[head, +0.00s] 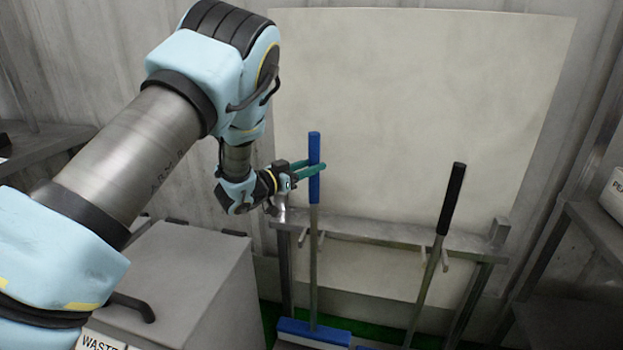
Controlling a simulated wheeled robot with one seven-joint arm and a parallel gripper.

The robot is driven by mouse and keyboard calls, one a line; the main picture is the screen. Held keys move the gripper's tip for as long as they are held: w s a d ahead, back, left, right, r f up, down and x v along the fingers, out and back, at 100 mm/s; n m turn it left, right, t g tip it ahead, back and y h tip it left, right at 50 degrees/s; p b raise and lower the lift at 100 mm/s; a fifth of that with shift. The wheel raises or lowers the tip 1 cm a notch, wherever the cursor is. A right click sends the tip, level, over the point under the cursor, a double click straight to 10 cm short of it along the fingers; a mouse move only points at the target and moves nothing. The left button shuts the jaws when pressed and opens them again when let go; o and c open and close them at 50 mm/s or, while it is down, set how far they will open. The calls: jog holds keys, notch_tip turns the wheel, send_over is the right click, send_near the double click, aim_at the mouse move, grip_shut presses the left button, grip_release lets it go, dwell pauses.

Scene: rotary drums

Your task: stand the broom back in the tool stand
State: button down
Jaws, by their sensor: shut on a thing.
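The broom (314,147) has a blue grip, a thin grey pole and a wide blue head with a pale lower edge. It stands nearly upright at the left end of the tool stand (385,232), a grey metal frame with a crossbar and short prongs. My gripper (312,171) is shut on the blue grip from the left. The pole passes in front of the crossbar, close to the left prongs. I cannot tell whether it sits between them. The lowest part of the broom head is cut off by the picture edge.
A black-handled tool (452,200) leans in the stand's right part. A grey waste bin (185,275) stands to the left of the stand. A pale panel (420,110) is behind it. A metal shelf (592,235) is at the right. The stand's middle is open.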

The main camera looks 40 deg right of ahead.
aim_at(312, 179)
jog(key=shift+f+p, duration=0.3)
jog(key=shift+f, duration=1.15)
jog(key=shift+w+d+f, duration=0.1)
jog(key=shift+d+f, duration=0.1)
jog(key=shift+f, duration=0.35)
jog(key=c, duration=0.5)
grip_release()
jog(key=shift+f, duration=0.1)
jog(key=a+b, duration=0.2)
jog(key=a, duration=1)
jog(key=shift+w, duration=0.15)
